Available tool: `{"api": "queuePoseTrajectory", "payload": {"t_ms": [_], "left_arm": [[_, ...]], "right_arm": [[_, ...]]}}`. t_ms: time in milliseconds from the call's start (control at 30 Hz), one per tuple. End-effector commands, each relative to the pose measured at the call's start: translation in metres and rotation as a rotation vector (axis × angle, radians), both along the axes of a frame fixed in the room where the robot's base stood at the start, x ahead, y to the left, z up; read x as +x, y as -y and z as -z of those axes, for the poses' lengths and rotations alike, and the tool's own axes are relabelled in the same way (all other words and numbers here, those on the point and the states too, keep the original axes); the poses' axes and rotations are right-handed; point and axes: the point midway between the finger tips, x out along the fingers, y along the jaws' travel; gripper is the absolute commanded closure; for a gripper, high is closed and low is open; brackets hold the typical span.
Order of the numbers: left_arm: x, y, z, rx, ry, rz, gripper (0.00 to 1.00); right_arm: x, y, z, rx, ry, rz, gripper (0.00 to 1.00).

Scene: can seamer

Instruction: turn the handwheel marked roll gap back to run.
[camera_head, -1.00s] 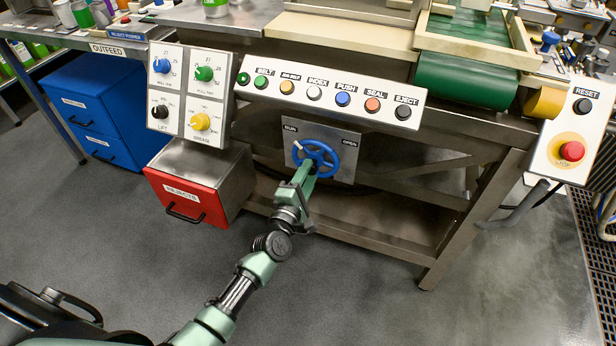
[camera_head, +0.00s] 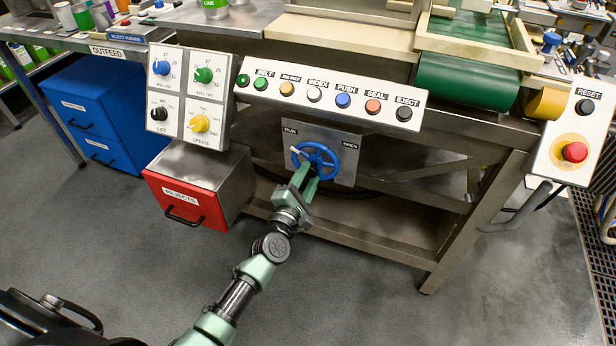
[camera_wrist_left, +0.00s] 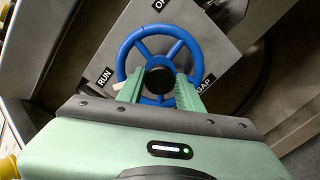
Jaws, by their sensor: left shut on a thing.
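The blue handwheel (camera_head: 332,164) sits on a grey plate (camera_head: 345,175) under the machine's button panel. RUN is printed at the plate's upper left and OPEN at its right. A small white mark on the rim is at the left, on the RUN side. In the left wrist view, the handwheel (camera_wrist_left: 160,42) has a black hub, and the white mark lies close to RUN. My left gripper (camera_head: 309,172) reaches the wheel from below. In the wrist view its fingers (camera_wrist_left: 160,82) stand either side of the hub, shut on the wheel; exact contact is partly hidden. My right gripper is not in view.
The red rejects drawer (camera_head: 186,202) stands left of the wheel, close to my arm. The button panel (camera_head: 330,99) overhangs above. A steel frame leg (camera_head: 470,225) stands at the right. Open grey floor (camera_head: 340,290) lies in front.

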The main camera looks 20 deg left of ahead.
Motion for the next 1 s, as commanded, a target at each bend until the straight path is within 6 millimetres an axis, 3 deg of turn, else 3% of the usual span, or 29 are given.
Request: {"api": "queuePoseTrajectory", "payload": {"t_ms": [33, 67, 100, 133, 467, 1000], "left_arm": [[-0.001, 0.001, 0.003, -0.004, -0.005, 0.001, 1.0], [-0.001, 0.001, 0.003, -0.004, -0.005, 0.001, 0.56], [-0.001, 0.001, 0.003, -0.004, -0.005, 0.001, 0.45], [-0.001, 0.001, 0.002, -0.004, -0.005, 0.0, 0.43], [-0.003, 0.0, 0.001, -0.001, -0.002, 0.0, 0.43], [-0.076, -0.003, 0.002, -0.002, -0.004, 0.0, 0.43]], "right_arm": [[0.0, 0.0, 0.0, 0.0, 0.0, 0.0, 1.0], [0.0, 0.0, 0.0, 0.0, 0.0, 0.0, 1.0], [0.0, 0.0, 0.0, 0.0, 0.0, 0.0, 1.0], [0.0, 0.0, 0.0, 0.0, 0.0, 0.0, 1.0], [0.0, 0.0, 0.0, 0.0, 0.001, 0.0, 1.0], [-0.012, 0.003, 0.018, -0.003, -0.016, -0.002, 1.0]]}}
